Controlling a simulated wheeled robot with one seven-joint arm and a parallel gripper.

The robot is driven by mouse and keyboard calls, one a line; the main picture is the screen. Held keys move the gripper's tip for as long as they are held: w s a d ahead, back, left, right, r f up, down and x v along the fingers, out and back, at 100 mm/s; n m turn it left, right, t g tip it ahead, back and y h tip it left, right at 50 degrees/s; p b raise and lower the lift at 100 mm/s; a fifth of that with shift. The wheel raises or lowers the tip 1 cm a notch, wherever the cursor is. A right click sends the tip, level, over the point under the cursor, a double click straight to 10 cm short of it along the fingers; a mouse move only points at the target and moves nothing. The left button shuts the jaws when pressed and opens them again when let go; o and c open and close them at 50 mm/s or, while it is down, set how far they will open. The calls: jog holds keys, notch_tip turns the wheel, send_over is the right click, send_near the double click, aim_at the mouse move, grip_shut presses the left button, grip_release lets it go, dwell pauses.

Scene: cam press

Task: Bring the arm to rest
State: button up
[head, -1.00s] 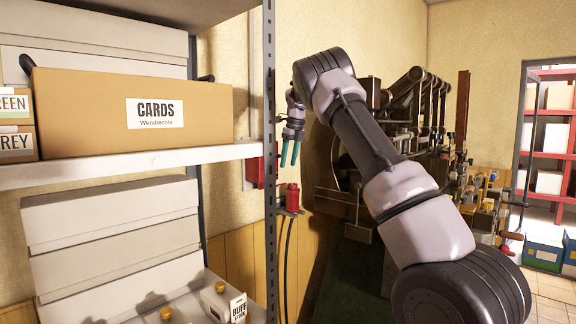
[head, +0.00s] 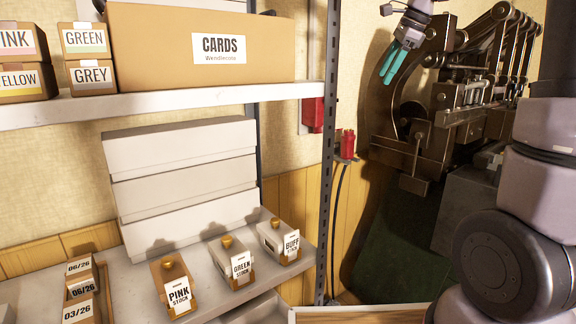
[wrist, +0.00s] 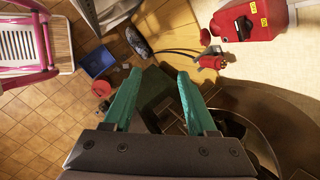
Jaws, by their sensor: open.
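My gripper (head: 393,62) has two teal fingers and shows at the top of the head view, in front of the dark metal press (head: 425,130). The fingers are apart with nothing between them. The wrist view also shows the open gripper (wrist: 157,85), pointing down toward the floor. My arm links stand at the right edge of the head view, and part of the arm is out of the picture at the top.
The shelf upright (head: 331,150) stands left of the press. The shelves hold a CARDS box (head: 150,50) and several stock boxes. A red plug (head: 347,143) hangs on the wall between shelf and press.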

jog(key=s+a+f+n+t, duration=0.1)
jog(key=s+f+n, duration=0.2)
jog(key=s+n, duration=0.4)
jog(key=s+a+f+n+t+h, duration=0.1)
jog(key=s+n, duration=0.6)
jog(key=s, duration=1.2)
notch_tip(320, 180, down, 2)
jog(key=shift+s+a+f+t, duration=0.15)
jog(key=shift+t, duration=0.35)
